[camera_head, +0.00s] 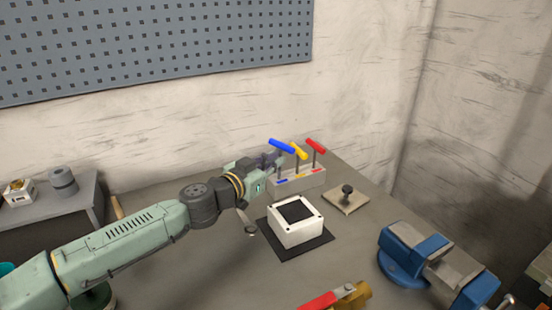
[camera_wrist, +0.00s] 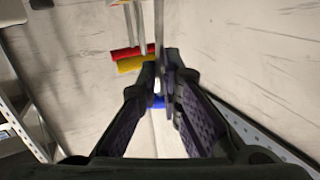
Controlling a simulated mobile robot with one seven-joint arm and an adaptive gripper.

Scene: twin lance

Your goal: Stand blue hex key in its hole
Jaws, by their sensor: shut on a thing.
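The blue hex key (camera_head: 282,146) has its handle up, at the left end of the rack. My gripper (camera_head: 274,158) is shut on its shank just below the handle. In the wrist view, the fingertips (camera_wrist: 161,62) close around the thin grey shank, and the blue handle (camera_wrist: 155,103) shows between the fingers. The white rack (camera_head: 312,182) has blue, yellow and red marks on it. My gripper hides the lower shank in the head view, so I cannot tell whether its tip is in the hole.
The yellow key (camera_head: 300,152) and red key (camera_head: 316,146) stand upright in the rack, close to my gripper. A white box (camera_head: 296,234) on a dark mat, a plate with a black knob (camera_head: 347,190) and a blue vise (camera_head: 415,245) are nearer.

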